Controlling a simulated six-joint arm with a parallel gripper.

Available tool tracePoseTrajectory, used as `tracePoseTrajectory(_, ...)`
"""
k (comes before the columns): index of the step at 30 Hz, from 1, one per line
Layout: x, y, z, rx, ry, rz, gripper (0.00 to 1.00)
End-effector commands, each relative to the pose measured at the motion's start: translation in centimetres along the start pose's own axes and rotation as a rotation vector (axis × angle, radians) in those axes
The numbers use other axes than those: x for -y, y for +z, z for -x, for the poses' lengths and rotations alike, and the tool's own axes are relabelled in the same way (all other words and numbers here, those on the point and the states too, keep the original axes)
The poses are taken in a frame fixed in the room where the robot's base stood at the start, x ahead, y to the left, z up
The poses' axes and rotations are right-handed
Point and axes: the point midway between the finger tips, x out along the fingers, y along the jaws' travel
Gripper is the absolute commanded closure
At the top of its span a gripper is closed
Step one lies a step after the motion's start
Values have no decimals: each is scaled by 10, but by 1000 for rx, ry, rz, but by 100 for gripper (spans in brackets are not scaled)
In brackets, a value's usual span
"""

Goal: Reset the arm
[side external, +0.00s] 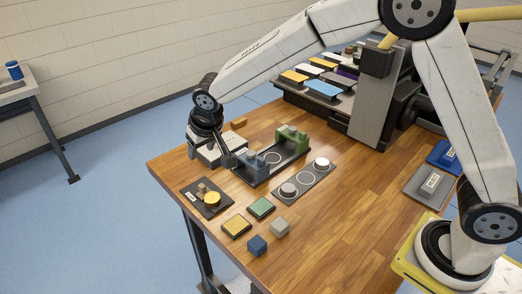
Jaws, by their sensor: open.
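My gripper (233,160) hangs at the end of my arm over the left part of the wooden table (330,222). It points down and to the right and is open. Its fingers are beside the blue-grey block (256,166) at the near end of a dark tray (278,168); I cannot tell if they touch it. A green block (292,139) stands at the tray's far end. My arm reaches from its base at the right across the top of the view.
A grey plate (305,178) with round discs lies beside the tray. A black plate (207,199) with a yellow disc (212,198) is near the left edge. Several small coloured blocks, including a blue cube (257,245), lie in front. A rack of coloured bars (322,89) stands behind. The table's middle right is clear.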

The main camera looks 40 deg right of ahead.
Motion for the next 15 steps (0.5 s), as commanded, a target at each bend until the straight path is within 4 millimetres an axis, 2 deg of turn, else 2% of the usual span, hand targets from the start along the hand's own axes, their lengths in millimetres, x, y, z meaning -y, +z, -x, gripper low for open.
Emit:
tracePoseTrajectory(5, -12, 8, 3, 9, 1, -1, 41)
tracePoseTrajectory(8, -26, 18, 6, 21, 2, 2, 41)
tracePoseTrajectory(15, -76, 63, 20, 63, 4, 4, 41)
